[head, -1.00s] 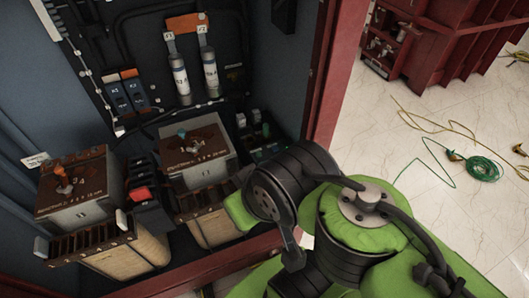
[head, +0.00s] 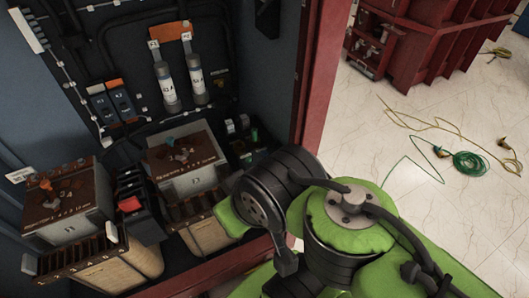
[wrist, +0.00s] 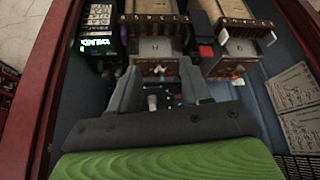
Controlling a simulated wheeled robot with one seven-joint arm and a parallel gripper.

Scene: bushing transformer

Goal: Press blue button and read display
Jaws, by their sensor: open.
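A small device with a lit green display (wrist: 97,43) is at the upper left of the wrist view; its text is too small to read. I cannot make out a blue button clearly in either view. My gripper (wrist: 157,76) is open and empty in the wrist view, its two grey fingers spread in front of the cabinet's parts. The display lies to the left of the left finger, apart from it. In the head view my green and black arm reaches in from the lower right and hides its own gripper.
The cabinet holds two brown-topped transformer blocks (head: 68,200) (head: 184,158), a red-and-black switch (head: 136,205), blue breakers (head: 110,102) and grey cylinders (head: 166,83). A red frame post (head: 312,90) borders the opening. Green cable (head: 468,163) lies on the floor at the right.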

